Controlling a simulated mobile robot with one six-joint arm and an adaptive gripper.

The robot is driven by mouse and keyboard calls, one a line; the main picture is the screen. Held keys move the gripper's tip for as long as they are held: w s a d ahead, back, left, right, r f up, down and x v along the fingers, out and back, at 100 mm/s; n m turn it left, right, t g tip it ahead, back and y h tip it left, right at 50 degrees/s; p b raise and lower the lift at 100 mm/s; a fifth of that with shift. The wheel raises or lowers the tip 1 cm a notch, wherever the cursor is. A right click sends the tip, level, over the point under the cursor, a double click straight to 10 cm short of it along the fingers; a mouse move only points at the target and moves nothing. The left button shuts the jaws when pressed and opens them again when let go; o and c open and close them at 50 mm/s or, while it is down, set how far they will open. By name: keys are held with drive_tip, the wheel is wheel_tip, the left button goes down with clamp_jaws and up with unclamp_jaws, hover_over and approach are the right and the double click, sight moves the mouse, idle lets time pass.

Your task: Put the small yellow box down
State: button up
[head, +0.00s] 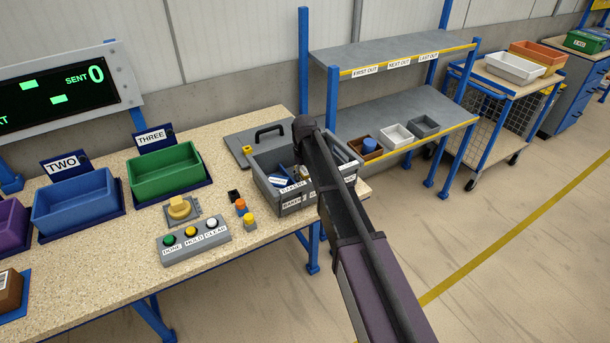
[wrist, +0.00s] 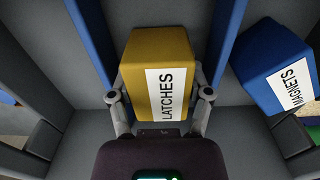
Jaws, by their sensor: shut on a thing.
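The small yellow box (wrist: 148,50) carries a white label reading LATCHES. In the wrist view my gripper (wrist: 160,88) is shut on it, one finger on each side. The box is among the grey walls of a divided bin; I cannot tell whether it touches the bin floor. A blue box (wrist: 262,62) labelled MAGNETS sits to its right. In the head view the grey bin (head: 262,182) stands at the right end of the speckled table, with my arm reaching over it. My arm hides the yellow box and gripper there.
A grey lid (head: 238,144) with a black handle lies behind the bin. A green tray (head: 165,172), a blue tray (head: 77,203) and a button panel (head: 194,241) are to the left. A shelf rack (head: 405,115) with small trays stands behind to the right.

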sight(304, 169)
drive_tip(key=shift+f, duration=0.2)
drive_tip(key=o, duration=0.9)
drive_tip(key=shift+r, duration=0.2)
wheel_tip(304, 169, up, 12)
drive_tip(key=p, duration=1.2)
drive_tip(key=s+d+m, duration=0.2)
drive_tip(key=s+d, duration=0.5)
drive_tip(key=s, duration=0.1)
drive_tip(key=s+d+m, duration=0.2)
drive_tip(key=s+d, duration=0.6)
drive_tip(key=s, duration=0.1)
drive_tip(key=s+d+m, duration=0.2)
drive_tip(key=s+d, duration=0.6)
drive_tip(key=s, duration=0.1)
drive_tip(key=shift+d+m, duration=0.1)
drive_tip(key=shift+m, duration=0.3)
